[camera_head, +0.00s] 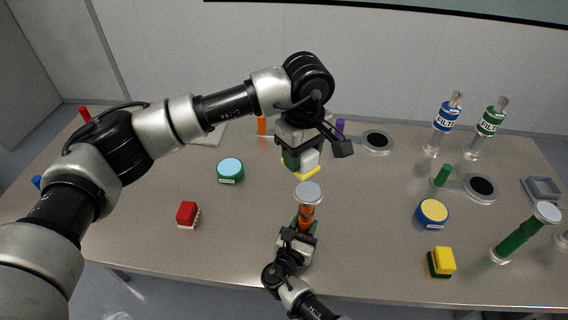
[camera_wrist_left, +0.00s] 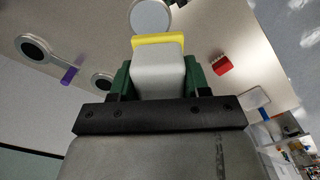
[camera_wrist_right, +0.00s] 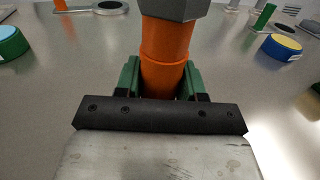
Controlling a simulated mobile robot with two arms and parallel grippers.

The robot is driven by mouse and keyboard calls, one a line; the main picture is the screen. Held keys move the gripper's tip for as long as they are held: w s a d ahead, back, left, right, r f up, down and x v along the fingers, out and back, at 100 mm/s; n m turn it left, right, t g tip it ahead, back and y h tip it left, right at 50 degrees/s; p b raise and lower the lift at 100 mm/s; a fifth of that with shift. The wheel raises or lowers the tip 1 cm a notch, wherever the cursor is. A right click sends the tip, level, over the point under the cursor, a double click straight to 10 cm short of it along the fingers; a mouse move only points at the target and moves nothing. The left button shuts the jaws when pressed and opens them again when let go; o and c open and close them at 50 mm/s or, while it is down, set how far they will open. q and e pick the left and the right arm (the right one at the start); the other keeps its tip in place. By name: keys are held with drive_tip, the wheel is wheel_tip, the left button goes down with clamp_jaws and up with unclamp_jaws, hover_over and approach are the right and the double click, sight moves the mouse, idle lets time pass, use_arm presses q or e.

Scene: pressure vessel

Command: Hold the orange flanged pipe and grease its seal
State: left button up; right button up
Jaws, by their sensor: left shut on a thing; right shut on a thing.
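The orange flanged pipe (camera_head: 306,212) stands upright near the table's front middle, with a grey round flange on top. My right gripper (camera_head: 302,232) is shut on its orange body; the pipe also fills the top of the right wrist view (camera_wrist_right: 166,55). My left gripper (camera_head: 302,158) is shut on a pale grey block with a yellow pad (camera_head: 306,171). The block (camera_wrist_left: 158,70) and its yellow pad also show in the left wrist view. The pad is above and behind the flange, apart from it in the head view. The flange disc shows beyond the pad in the left wrist view.
A green tin (camera_head: 230,171) and a red-and-white block (camera_head: 187,214) are to the left. A blue tin (camera_head: 432,214), a yellow-and-green block (camera_head: 441,262) and a green flanged pipe (camera_head: 524,236) are to the right. Filter bottles (camera_head: 444,118) stand behind. The table between is clear.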

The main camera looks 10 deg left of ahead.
sight(298, 190)
use_arm(q)
drive_tip(key=shift+f, duration=3.85)
drive_tip(key=shift+s+d+f, duration=0.1)
drive_tip(key=shift+d+f, duration=0.1)
drive_tip(key=shift+d, duration=0.55)
drive_tip(key=shift+c, duration=0.3)
use_arm(e)
drive_tip(key=shift+a, duration=0.1)
use_arm(q)
drive_tip(key=shift+d, duration=1.15)
drive_tip(key=shift+a, duration=2.1)
drive_tip(key=shift+d+r, duration=0.15)
drive_tip(key=shift+r, duration=4)
use_arm(e)
drive_tip(key=o, duration=1.2)
